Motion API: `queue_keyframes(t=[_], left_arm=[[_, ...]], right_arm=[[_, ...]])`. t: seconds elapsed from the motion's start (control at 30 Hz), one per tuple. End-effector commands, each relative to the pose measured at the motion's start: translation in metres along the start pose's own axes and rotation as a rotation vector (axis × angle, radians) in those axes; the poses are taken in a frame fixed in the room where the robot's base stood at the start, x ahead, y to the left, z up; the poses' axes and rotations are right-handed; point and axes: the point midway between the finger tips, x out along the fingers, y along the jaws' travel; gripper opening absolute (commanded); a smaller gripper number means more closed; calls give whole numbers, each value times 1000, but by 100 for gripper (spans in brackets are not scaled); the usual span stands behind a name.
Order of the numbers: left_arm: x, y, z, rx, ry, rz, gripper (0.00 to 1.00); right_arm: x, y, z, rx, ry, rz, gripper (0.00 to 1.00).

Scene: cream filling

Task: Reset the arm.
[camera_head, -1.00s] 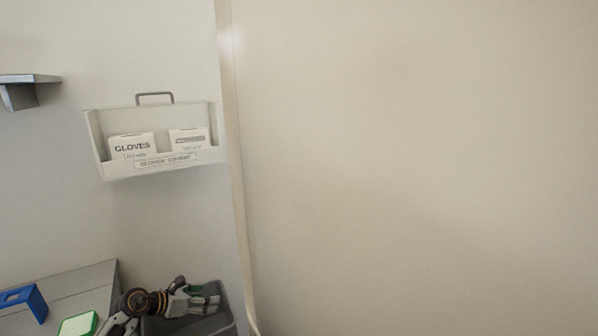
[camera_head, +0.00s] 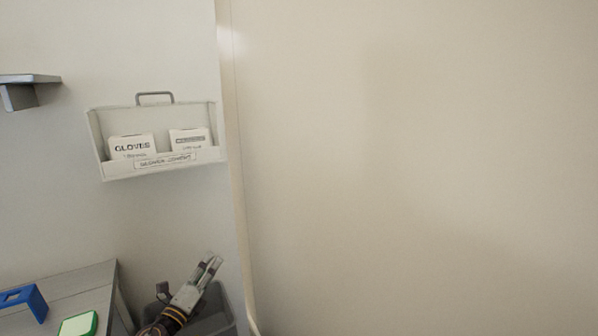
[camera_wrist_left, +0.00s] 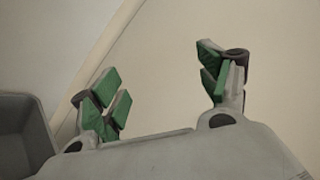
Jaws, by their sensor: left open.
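My left gripper (camera_head: 211,268) is at the bottom of the head view, above the grey bin and pointing up and to the right. In the left wrist view its two green-padded fingers (camera_wrist_left: 163,88) are spread wide apart with nothing between them. Part of the grey bin (camera_wrist_left: 22,130) shows at the left edge of that view, beside the gripper. My right gripper is in neither view.
The grey bin (camera_head: 226,326) stands beside the table (camera_head: 85,280) at the lower left. A blue block-like piece (camera_head: 27,298) and a green-edged pad (camera_head: 78,325) are on the table. A glove holder (camera_head: 155,140) hangs on the wall. A large cream panel (camera_head: 420,160) fills the right.

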Motion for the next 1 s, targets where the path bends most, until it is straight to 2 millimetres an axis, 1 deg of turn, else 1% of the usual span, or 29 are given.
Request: queue_keyframes(t=[0.1, 0.23, 0.37, 0.5, 0.63, 0.77, 0.87, 1.0], left_arm=[[-10, -1, 8, -131, -88, 29, 76], [-22, 2, 16, -271, -181, 70, 76], [-36, 9, 22, -414, -271, 121, 76], [-54, 20, 24, -566, -362, 184, 76], [-72, 31, 22, -706, -442, 252, 76], [-93, 44, 15, -843, -519, 331, 76], [-110, 53, 7, -945, -574, 396, 76], [-135, 64, -9, -1084, -646, 497, 76]], right_arm=[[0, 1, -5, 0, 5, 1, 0], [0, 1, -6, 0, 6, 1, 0], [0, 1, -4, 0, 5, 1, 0], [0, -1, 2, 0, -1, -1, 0], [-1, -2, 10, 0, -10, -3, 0], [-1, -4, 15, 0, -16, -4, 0], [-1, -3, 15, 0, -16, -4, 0], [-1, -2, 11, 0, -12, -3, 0]])
